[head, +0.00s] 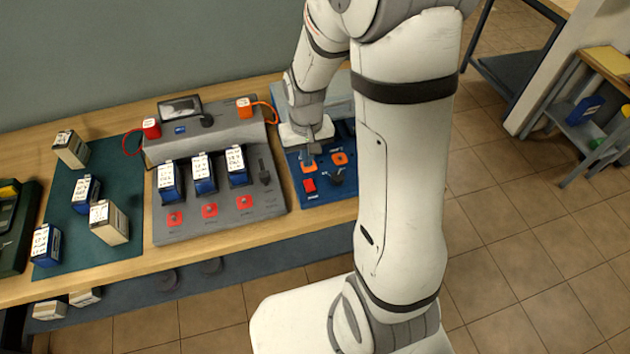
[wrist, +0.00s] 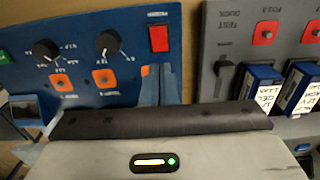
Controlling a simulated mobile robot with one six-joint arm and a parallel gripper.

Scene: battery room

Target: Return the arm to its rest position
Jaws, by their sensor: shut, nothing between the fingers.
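My gripper (head: 308,157) is over the blue control panel (head: 323,196) on the right part of the bench. In the wrist view, my gripper (wrist: 159,84) has its two fingers together with nothing between them. Its tips appear close to the panel, near an orange button and below a red switch (wrist: 158,39); I cannot tell whether they touch. The panel carries black knobs (wrist: 45,50), orange buttons (wrist: 104,79) and that red switch. My arm reaches over the bench and hides the panel's right and back parts.
A grey charger station (head: 216,222) with several blue batteries (head: 203,174) stands left of the panel. Red and orange plugs (head: 244,107) sit on it. A green mat (head: 68,253) holds more batteries. A shelf (head: 574,130) stands far right; the tiled floor (head: 500,250) between is clear.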

